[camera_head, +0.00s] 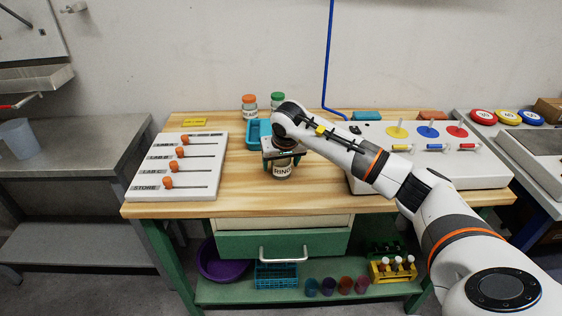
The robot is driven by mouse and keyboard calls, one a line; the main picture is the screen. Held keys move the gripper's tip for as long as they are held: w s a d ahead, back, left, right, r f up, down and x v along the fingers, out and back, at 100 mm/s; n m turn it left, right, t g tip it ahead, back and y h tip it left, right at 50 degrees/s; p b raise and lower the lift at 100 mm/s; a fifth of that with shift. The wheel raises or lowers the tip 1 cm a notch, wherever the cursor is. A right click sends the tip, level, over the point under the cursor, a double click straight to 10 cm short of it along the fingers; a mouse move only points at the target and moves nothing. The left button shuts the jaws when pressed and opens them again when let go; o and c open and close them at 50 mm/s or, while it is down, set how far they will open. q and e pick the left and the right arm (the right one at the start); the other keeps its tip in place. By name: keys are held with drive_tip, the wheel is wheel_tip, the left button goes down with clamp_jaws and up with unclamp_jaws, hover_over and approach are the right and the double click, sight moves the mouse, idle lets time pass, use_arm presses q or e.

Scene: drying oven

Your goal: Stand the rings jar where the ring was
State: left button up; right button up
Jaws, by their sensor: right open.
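The rings jar (282,171) is a small jar with a white label reading "RING". It appears to stand on the wooden bench top, in the middle near the front edge. My right gripper (283,160) points down over it, open, with a finger on each side of the jar's upper part. The gripper hides the jar's top, and I cannot tell whether the fingers touch it. No loose ring is visible on the bench. My left gripper is not in view.
A white slider panel (180,182) lies at left. A teal tray (254,141) and jars with orange (249,101) and green (278,99) lids stand behind. A white panel with coloured discs (480,175) is at right, under my arm. Bare wood (240,194) lies left of the jar.

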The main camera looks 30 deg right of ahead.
drive_tip(key=shift+r, duration=0.3)
drive_tip(key=v, duration=1.1)
drive_tip(key=shift+r, duration=0.35)
drive_tip(key=shift+s+a, duration=0.1)
